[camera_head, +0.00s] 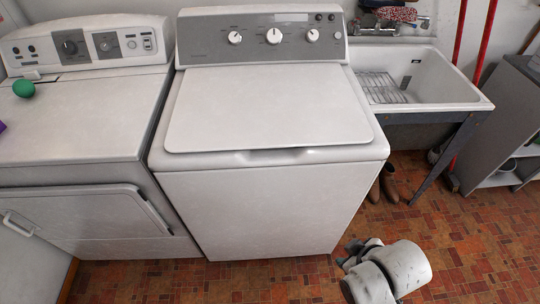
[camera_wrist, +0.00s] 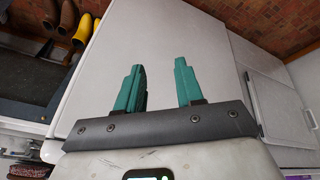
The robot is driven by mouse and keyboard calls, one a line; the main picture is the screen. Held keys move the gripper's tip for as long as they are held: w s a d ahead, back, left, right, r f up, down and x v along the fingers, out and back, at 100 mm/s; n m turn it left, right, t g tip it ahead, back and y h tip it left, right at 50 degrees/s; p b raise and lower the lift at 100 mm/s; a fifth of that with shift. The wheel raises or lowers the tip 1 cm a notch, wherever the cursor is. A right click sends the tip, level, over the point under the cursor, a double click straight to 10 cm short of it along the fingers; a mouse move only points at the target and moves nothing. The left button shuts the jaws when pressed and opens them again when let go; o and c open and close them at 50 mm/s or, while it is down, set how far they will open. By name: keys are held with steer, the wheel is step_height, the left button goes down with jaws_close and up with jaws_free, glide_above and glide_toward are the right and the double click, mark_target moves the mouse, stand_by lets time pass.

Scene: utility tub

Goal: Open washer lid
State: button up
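The washer (camera_head: 268,195) stands in the middle of the head view, white with a grey control panel at the back. Its lid (camera_head: 268,108) lies flat and closed, with a dark notch at the middle of its front edge. My arm shows low at the right, in front of the washer, and its gripper end is too small there to read. In the wrist view my gripper (camera_wrist: 160,85) has two green fingers standing apart with nothing between them. A broad white panel of the washer (camera_wrist: 165,35) lies beyond the fingers. The lid cannot be made out clearly there.
A dryer (camera_head: 80,120) stands close at the left, with a green ball (camera_head: 24,88) on top. A utility sink (camera_head: 425,80) with a wire rack (camera_head: 381,87) is at the right, boots (camera_head: 388,183) beneath. A grey shelf (camera_head: 500,125) is far right. The tiled floor (camera_head: 470,245) is open at the lower right.

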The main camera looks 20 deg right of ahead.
steer(key=w+a+r+n+t+b, duration=0.1)
steer(key=w+r+n+t, duration=0.1)
steer(key=w+n+t, duration=0.35)
steer(key=w+a+r+n+t+b, duration=0.1)
steer(key=w+a+r+n+t, duration=0.1)
steer(key=w, duration=0.6)
steer(key=n+t+y+b, duration=0.2)
steer(key=n+t, duration=0.4)
steer(key=n, duration=0.2)
glide_toward(272, 144)
steer(key=w, duration=1)
steer(key=shift+a+f+p, duration=0.25)
steer(key=shift+a+p, duration=0.05)
steer(key=shift+a, duration=0.05)
steer(key=shift+c, duration=0.4)
steer(key=shift+s, duration=0.1)
jaws_close()
